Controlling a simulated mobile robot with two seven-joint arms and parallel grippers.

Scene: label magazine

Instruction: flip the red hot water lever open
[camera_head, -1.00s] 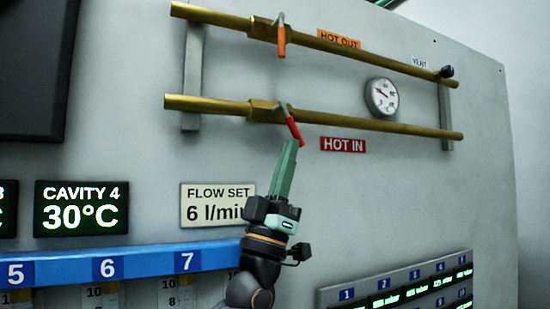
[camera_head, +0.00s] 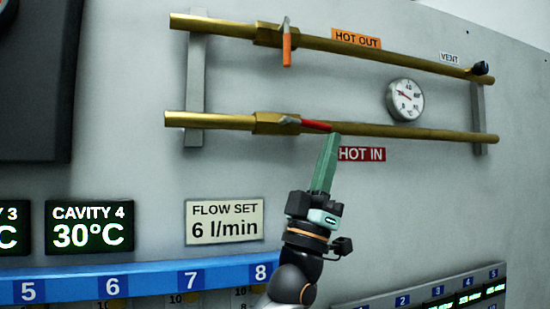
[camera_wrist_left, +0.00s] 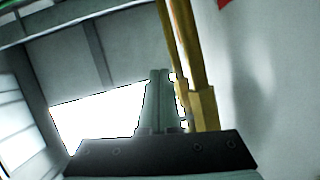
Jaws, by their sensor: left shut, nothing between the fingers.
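The red hot water lever (camera_head: 316,125) is on the valve of the lower brass pipe (camera_head: 405,134), above the HOT IN label (camera_head: 362,154). In the head view it lies along the pipe, pointing right and tilted slightly down. My left gripper (camera_head: 332,140) is shut and empty. Its green fingertips are at the lever's right end; whether they touch it I cannot tell. In the left wrist view the shut fingers (camera_wrist_left: 158,74) show beside the brass pipe (camera_wrist_left: 186,50), and the lever is not clear there. My right gripper is not in view.
The upper pipe (camera_head: 400,53) carries an orange lever (camera_head: 287,50) hanging down, beside the HOT OUT label (camera_head: 357,39). A round gauge (camera_head: 405,99) sits between the pipes. A FLOW SET plate (camera_head: 224,221) and blue rail (camera_head: 150,282) are below left.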

